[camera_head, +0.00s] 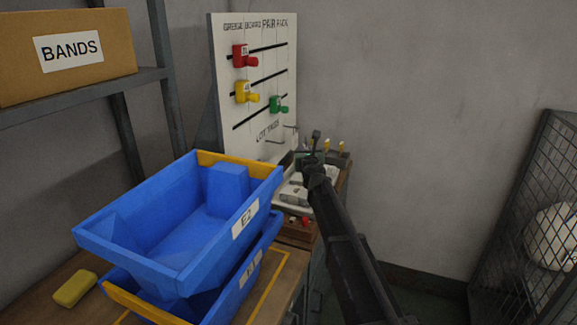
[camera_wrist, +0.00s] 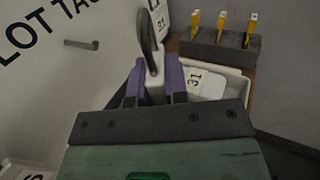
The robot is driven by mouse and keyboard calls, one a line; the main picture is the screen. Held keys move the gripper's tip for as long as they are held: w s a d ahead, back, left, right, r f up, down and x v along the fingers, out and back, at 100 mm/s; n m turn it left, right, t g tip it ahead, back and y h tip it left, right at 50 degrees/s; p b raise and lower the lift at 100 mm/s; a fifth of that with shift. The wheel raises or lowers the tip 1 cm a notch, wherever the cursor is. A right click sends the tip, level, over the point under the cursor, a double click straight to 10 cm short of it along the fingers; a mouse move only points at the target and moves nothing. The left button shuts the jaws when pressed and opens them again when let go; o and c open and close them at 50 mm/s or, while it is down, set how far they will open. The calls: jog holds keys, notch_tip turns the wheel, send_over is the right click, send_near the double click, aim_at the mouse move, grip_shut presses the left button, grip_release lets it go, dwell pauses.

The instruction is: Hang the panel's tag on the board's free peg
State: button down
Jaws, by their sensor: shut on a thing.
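My gripper (camera_wrist: 156,78) is shut on a tag (camera_wrist: 154,62) with a dark loop standing up from it. Much of the tag is hidden between the purple fingers. The white board (camera_wrist: 40,90) is on the left in the wrist view, with a bare peg (camera_wrist: 82,44) beside its lettering. The held tag is to the right of this peg and apart from it. Another white tag marked 31 (camera_wrist: 160,19) shows behind the loop; how it is held up is unclear. In the head view the board (camera_head: 228,120) stands behind my gripper (camera_head: 302,163), small and dark.
A pale tray (camera_wrist: 237,85) holds a white piece marked 31 (camera_wrist: 196,82). A dark block (camera_wrist: 220,45) with yellow-topped sticks stands behind it. Stacked blue bins (camera_head: 150,250) fill the near left of the bench. A shelf carries a BANDS box (camera_head: 105,75). A wire cage (camera_head: 535,220) stands right.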

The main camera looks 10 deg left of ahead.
jog(key=shift+w+a+f+y, duration=0.2)
jog(key=shift+w+f+y, duration=0.1)
jog(key=shift+w+f, duration=0.55)
jog(key=shift+s+r, duration=0.1)
jog(key=shift+s, duration=0.05)
jog(key=w+a+f+b, duration=0.2)
jog(key=a, duration=0.7)
jog(key=shift+w+a, duration=0.15)
jog(key=shift+w, duration=0.15)
jog(key=c, duration=1.1)
grip_release()
jog(key=shift+o, duration=0.2)
